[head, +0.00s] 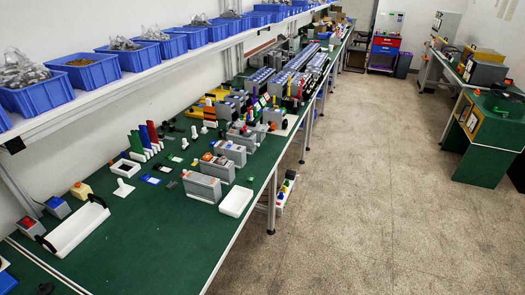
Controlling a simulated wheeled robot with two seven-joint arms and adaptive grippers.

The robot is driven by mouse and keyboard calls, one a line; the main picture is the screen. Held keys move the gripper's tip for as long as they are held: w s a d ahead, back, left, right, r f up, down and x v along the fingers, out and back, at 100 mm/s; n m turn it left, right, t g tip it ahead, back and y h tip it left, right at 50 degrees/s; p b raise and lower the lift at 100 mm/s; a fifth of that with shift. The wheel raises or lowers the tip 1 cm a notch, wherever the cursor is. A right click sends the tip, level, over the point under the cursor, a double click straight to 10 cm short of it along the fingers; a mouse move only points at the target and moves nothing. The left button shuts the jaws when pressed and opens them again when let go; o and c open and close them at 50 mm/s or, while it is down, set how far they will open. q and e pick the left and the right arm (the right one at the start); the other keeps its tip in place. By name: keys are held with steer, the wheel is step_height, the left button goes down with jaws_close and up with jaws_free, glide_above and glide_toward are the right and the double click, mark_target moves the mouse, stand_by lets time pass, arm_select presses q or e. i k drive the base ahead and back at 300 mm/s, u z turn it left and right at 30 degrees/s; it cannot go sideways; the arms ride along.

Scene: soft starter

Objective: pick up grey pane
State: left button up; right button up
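A small flat dark-grey piece (172,184), which looks like the grey pane, lies on the green bench top (150,235). It is just right of a small flat blue piece (151,179) and left of a grey box-shaped unit (202,187). It is too small to make out its details. Neither of my grippers is in the head view, and nothing is seen touching the piece.
A white tray with black handles (75,228) stands at the near left. Blue bins (88,72) line the shelf above. The front bench area is clear, as is the floor (370,200) to the right.

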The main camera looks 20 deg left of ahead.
mark_target(223, 160)
steer(key=z, duration=0.05)
steer(key=i, duration=1.15)
steer(key=u, duration=1.2)
steer(key=i, duration=0.95)
steer(key=u, duration=1.05)
